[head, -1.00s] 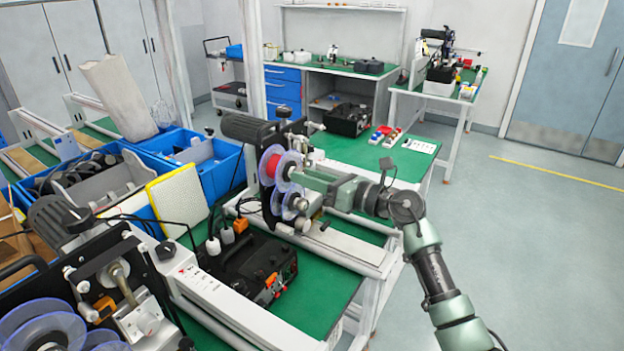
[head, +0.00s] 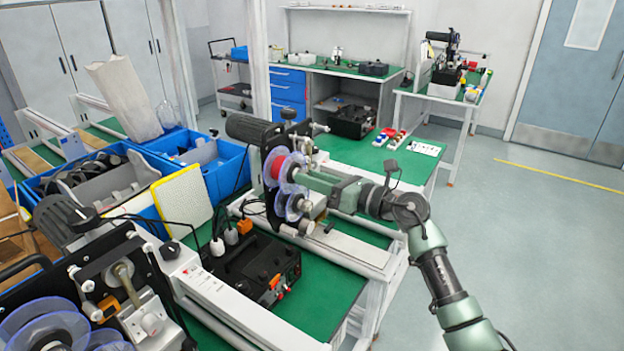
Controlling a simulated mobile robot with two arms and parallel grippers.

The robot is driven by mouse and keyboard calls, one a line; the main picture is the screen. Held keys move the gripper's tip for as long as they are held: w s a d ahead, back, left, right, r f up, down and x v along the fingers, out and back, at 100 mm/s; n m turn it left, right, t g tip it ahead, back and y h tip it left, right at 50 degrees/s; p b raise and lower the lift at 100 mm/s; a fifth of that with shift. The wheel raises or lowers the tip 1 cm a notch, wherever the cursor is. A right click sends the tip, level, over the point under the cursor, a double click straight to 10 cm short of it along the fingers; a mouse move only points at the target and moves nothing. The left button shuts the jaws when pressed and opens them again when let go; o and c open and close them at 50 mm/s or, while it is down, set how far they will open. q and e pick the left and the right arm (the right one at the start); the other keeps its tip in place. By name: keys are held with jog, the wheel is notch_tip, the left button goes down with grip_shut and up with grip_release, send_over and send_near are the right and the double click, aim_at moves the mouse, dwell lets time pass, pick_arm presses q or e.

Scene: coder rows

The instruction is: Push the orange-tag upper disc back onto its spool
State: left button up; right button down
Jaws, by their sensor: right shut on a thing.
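The far winding machine (head: 262,132) carries a red spool (head: 276,166) with clear bluish discs. The upper disc (head: 291,163) stands upright on the right side of the red spool, facing my arm. A lower clear disc (head: 297,205) sits just below it. My right gripper (head: 299,178) reaches in from the right and is shut on the upper disc near its middle. Its fingertips are small and partly hidden, and I cannot tell whether a gap is left between disc and spool. My left gripper is not in view.
A second winder with clear discs (head: 45,330) stands at the lower left. A black box device (head: 255,268) sits on the green bench in front. The floor at right is clear.

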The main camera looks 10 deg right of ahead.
jog(key=shift+w+a, duration=0.35)
jog(key=shift+w, duration=0.05)
dwell(0.9)
jog(key=shift+r, duration=0.1)
jog(key=c, duration=1.4)
grip_release()
jog(key=o, duration=0.4)
jog(key=shift+w+a, duration=0.1)
jog(key=shift+a, duration=0.05)
